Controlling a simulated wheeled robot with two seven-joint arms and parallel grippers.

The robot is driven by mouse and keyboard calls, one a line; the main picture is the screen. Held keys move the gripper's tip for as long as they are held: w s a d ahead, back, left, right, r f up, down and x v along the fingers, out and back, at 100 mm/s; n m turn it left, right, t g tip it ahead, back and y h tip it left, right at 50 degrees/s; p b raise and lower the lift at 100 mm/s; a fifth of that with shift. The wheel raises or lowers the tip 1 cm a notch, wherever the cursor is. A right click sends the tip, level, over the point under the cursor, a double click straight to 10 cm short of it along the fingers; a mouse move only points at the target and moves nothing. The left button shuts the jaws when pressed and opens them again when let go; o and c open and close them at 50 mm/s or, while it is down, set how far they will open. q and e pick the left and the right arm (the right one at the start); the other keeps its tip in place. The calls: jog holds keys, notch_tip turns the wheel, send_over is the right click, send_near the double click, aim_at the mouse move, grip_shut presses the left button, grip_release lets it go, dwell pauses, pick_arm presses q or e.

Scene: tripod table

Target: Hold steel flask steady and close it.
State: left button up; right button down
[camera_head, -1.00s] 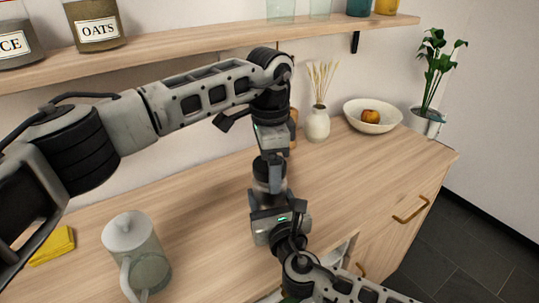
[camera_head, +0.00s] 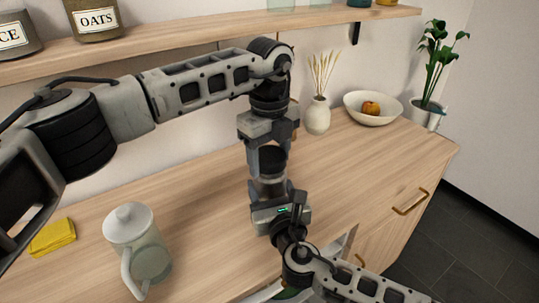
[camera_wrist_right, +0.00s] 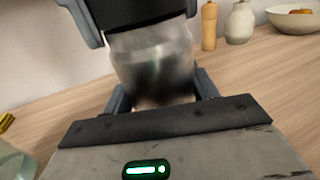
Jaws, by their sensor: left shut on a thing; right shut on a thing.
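The steel flask (camera_head: 269,188) stands upright near the middle of the counter, its silver body also filling the upper middle of the right wrist view (camera_wrist_right: 155,62). My right gripper (camera_head: 277,203) is shut on its body, low down, with a finger on each side. A black lid (camera_head: 271,159) is at the flask's top. My left gripper (camera_head: 270,152) comes down from above and is shut on the lid. The lid's dark side also shows in the right wrist view (camera_wrist_right: 140,12). I cannot tell whether the lid is fully seated.
A glass pitcher (camera_head: 137,245) and a folded yellow cloth (camera_head: 52,237) are on the left. A white vase (camera_head: 317,117), a bowl (camera_head: 372,110) with fruit and a potted plant (camera_head: 435,75) are at the back right. A wooden shelf (camera_head: 190,35) runs above. The counter right of the flask is clear.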

pick_arm(q)
jog(key=m, duration=0.8)
pick_arm(e)
jog(key=shift+f, duration=0.1)
pick_arm(q)
jog(key=m, duration=0.4)
jog(key=shift+m, duration=0.4)
jog(key=m, duration=1.4)
jog(key=shift+f+m, duration=0.1)
jog(key=shift+m, duration=0.3)
jog(key=m, duration=1.5)
jog(key=o, duration=1.1)
